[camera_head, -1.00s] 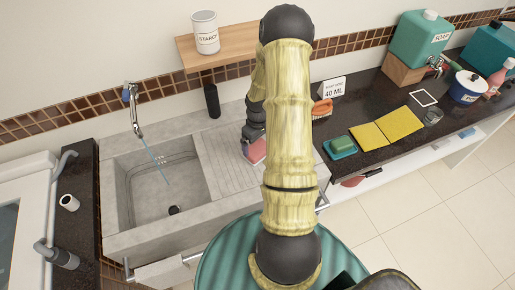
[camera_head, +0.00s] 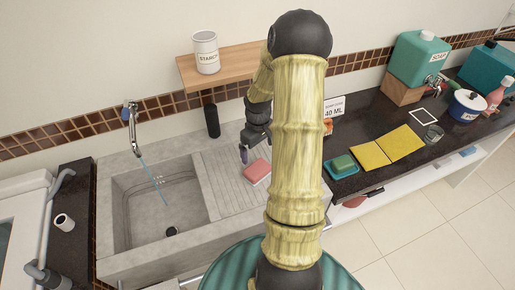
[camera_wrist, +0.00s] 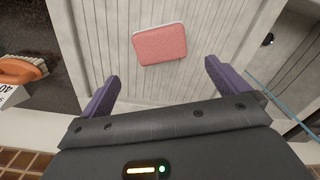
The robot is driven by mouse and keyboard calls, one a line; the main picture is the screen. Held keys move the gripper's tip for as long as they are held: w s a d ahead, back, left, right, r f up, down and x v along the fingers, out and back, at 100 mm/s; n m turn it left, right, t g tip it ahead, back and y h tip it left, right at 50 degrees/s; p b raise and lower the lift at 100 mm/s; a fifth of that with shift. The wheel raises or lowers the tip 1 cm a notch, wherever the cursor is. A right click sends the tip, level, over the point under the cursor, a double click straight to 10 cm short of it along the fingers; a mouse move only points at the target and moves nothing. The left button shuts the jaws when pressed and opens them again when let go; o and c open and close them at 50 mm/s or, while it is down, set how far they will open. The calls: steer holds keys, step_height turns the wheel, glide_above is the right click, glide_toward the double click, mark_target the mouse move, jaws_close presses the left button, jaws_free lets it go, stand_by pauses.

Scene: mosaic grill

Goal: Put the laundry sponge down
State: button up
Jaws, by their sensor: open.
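The laundry sponge (camera_head: 257,172) is a pink block with a pale edge. It lies flat on the ribbed drainboard (camera_head: 222,176) to the right of the sink basin. In the wrist view the sponge (camera_wrist: 160,45) lies beyond the fingertips, clear of both fingers. My gripper (camera_wrist: 160,80) is open, with its two purple fingers spread and nothing between them. In the head view my gripper (camera_head: 244,154) is just behind and left of the sponge, partly hidden by my arm.
Water runs from the tap (camera_head: 131,125) into the basin (camera_head: 150,205). A green sponge on a teal dish (camera_head: 343,170) and yellow cloths (camera_head: 388,146) lie on the dark counter. An orange brush (camera_wrist: 22,70) is left in the wrist view. A shelf (camera_head: 238,62) holds a starch can.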

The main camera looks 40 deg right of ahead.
steer(key=s+a+r+t, duration=0.1)
steer(key=s+a+r, duration=0.2)
steer(key=a, duration=0.4)
steer(key=s+a+r+m, duration=0.1)
steer(key=s+a+r, duration=0.3)
steer(key=a, duration=0.3)
steer(key=s+a+r+t, duration=0.1)
steer(key=s+a+r, duration=0.2)
steer(key=a+r, duration=0.3)
steer(key=shift+s+a+m+t, duration=0.2)
steer(key=shift+a+m+t, duration=0.1)
steer(key=shift+a, duration=0.7)
